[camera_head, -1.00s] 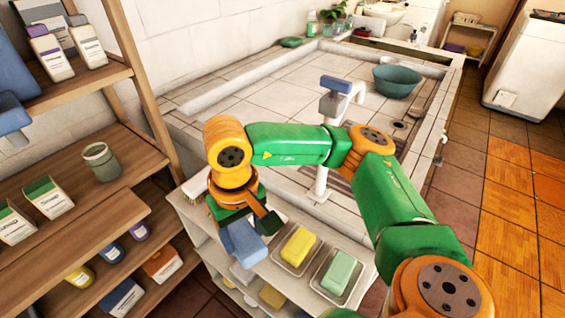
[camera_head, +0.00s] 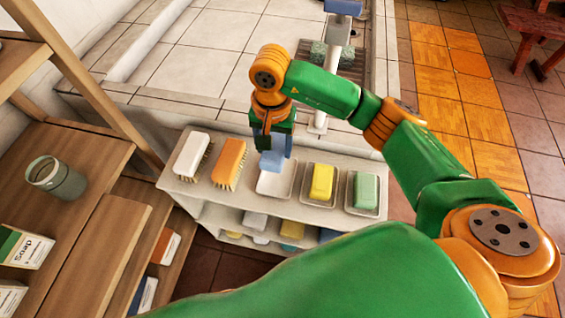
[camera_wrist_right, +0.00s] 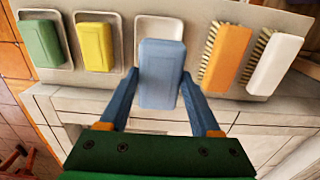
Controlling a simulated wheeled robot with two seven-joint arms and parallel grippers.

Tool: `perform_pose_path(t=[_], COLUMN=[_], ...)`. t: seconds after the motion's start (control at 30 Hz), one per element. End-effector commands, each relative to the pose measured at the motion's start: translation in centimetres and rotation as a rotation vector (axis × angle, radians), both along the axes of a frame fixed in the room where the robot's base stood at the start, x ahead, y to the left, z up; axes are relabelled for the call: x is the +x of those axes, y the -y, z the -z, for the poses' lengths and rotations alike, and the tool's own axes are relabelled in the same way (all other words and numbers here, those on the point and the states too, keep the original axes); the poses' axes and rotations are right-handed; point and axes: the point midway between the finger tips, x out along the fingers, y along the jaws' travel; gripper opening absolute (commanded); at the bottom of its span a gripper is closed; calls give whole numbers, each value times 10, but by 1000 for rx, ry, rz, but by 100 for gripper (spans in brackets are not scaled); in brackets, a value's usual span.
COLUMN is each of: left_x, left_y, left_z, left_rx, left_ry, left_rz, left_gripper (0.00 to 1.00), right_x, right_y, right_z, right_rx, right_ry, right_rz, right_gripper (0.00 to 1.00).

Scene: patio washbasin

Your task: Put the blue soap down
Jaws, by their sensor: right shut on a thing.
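My right gripper (camera_head: 273,150) points down and is shut on the blue soap (camera_head: 272,160). In the right wrist view the soap (camera_wrist_right: 161,75) sits between the two fingers (camera_wrist_right: 162,112). An empty white soap dish (camera_head: 275,186) lies just under and in front of the soap on the white shelf unit's top. The soap overlaps the dish's far part in the head view; in the wrist view it covers the near edge of the dish (camera_wrist_right: 160,24). I cannot tell whether they touch. My left gripper is out of view.
Right of the empty dish, a yellow soap (camera_head: 321,182) and a green soap (camera_head: 365,190) sit in their own dishes. To the left lie an orange brush (camera_head: 229,161) and a white brush (camera_head: 192,154). A wooden shelf with a jar (camera_head: 57,178) stands at the left.

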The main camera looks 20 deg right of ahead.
Motion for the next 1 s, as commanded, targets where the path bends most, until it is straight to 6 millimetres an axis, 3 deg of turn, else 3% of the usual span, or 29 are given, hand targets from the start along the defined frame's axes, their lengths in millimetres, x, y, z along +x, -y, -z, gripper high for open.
perform_pose_path(t=[0.4,0.83,0.87,0.93,1.0], left_x=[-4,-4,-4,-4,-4], left_y=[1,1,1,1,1], left_z=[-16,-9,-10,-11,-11], left_rx=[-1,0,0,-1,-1], left_ry=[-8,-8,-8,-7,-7], left_rz=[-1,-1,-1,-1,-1], left_gripper=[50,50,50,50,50], right_x=[-2,0,0,-1,-1], right_y=[0,1,1,1,1], right_z=[89,101,100,99,99], right_rx=[-1,-1,-2,-2,-2], right_ry=[-6,0,-1,-1,-1], right_rz=[7,3,4,4,4], right_gripper=[0,0,70,88,94])
